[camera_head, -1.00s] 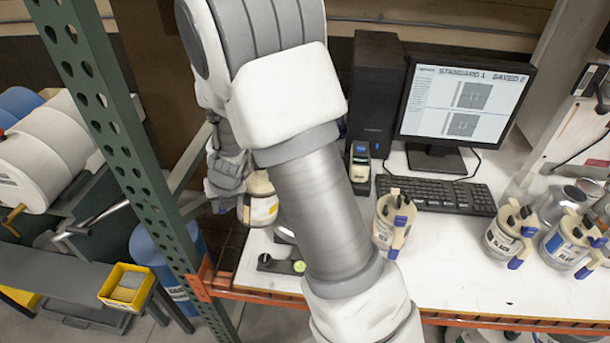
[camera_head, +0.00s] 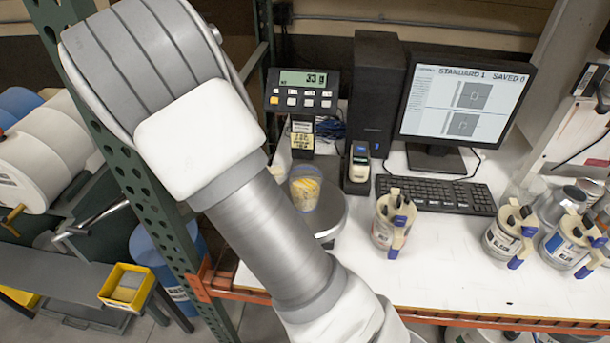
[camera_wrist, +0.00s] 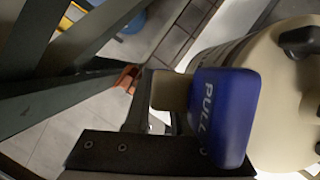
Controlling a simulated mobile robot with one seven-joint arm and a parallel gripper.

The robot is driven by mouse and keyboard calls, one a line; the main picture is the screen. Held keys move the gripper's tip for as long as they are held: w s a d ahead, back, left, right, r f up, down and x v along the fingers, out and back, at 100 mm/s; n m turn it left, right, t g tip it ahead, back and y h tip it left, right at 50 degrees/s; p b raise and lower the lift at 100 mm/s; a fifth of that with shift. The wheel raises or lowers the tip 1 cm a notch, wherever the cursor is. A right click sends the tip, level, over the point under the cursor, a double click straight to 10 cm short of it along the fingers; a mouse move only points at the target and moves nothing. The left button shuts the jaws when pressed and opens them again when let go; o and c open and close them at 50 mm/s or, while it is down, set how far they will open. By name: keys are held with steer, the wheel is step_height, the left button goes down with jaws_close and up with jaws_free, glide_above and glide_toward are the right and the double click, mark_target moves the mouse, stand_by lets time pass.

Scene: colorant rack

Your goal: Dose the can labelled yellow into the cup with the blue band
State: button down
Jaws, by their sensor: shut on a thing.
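My gripper (camera_wrist: 160,150) shows in the wrist view as a dark finger, shut on a cream can (camera_wrist: 270,90) with a blue PULL lever (camera_wrist: 222,112). Its label is not readable there. The can appears turned on its side in that view. My arm hides the gripper and most or all of the held can in the head view. A clear cup (camera_head: 305,187) with yellow in or on it stands on the round scale pan (camera_head: 332,215), right beside my arm's outline. The scale display (camera_head: 303,79) appears to read 33 g.
A cream can (camera_head: 393,218) stands on the white bench, with a can (camera_head: 503,238) and a blue-labelled can (camera_head: 565,245) further right. A keyboard (camera_head: 435,195), monitor (camera_head: 465,105) and black computer tower (camera_head: 378,85) are behind. A green rack post (camera_head: 150,165) stands left of the bench.

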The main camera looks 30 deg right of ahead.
steer(key=shift+r, duration=2.5)
steer(key=shift+d+f, duration=0.1)
stand_by(0.3)
